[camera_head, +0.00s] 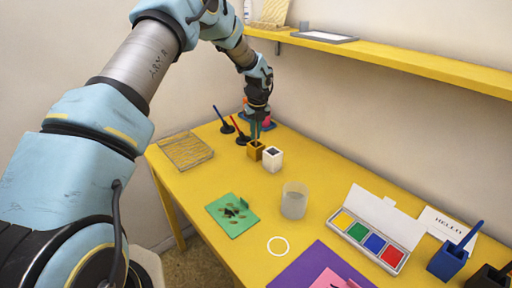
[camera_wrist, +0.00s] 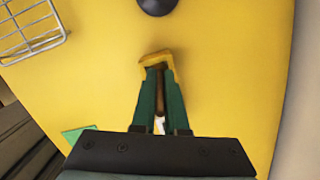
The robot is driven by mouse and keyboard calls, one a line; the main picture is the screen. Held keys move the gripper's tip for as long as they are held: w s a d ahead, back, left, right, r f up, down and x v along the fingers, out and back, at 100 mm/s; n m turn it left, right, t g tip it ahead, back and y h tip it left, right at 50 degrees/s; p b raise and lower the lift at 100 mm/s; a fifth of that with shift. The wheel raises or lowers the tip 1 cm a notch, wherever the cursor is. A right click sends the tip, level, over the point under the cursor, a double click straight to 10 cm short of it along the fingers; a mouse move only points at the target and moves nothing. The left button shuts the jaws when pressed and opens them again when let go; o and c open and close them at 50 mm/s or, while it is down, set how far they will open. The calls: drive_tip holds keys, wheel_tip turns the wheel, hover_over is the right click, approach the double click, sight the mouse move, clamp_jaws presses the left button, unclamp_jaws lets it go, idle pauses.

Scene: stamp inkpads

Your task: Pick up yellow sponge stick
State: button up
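The yellow sponge stick shows in the head view as a small yellow block (camera_head: 255,151) near the far end of the yellow table, left of a white block. My gripper (camera_head: 255,136) points down just above it, its green fingers reaching to its top. In the wrist view the yellow block's rim (camera_wrist: 155,57) shows around the fingertips of my gripper (camera_wrist: 160,80). A narrow brown strip, perhaps the stick, shows between the close-set fingers. The fingers hide most of the block, and I cannot tell whether they touch the strip.
The white block (camera_head: 272,158) stands close beside the yellow one. Two dark-based pens (camera_head: 241,138) and a wire tray (camera_head: 186,152) lie to the left. A clear cup (camera_head: 294,201), green card (camera_head: 232,214) and ink palette (camera_head: 370,241) are nearer. A yellow shelf (camera_head: 400,62) runs along the wall.

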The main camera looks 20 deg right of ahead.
clamp_jaws()
wheel_tip(320, 180, up, 10)
drive_tip(key=b, duration=0.2)
drive_tip(key=shift+b, duration=0.35)
idle(1.1)
drive_tip(key=s+d+r+g+p, duration=0.2)
drive_tip(key=s+p, duration=0.4)
drive_tip(key=s, duration=0.6)
drive_tip(key=r+g+h+p, duration=0.1)
drive_tip(key=r+p, duration=0.1)
drive_tip(key=p, duration=0.4)
hover_over(294, 201)
drive_tip(key=w+d, duration=0.2)
drive_tip(key=w, duration=0.4)
wheel_tip(294, 201, down, 11)
drive_tip(key=b, duration=0.7)
drive_tip(key=shift+a+f, duration=0.15)
drive_tip(key=shift+a, duration=0.05)
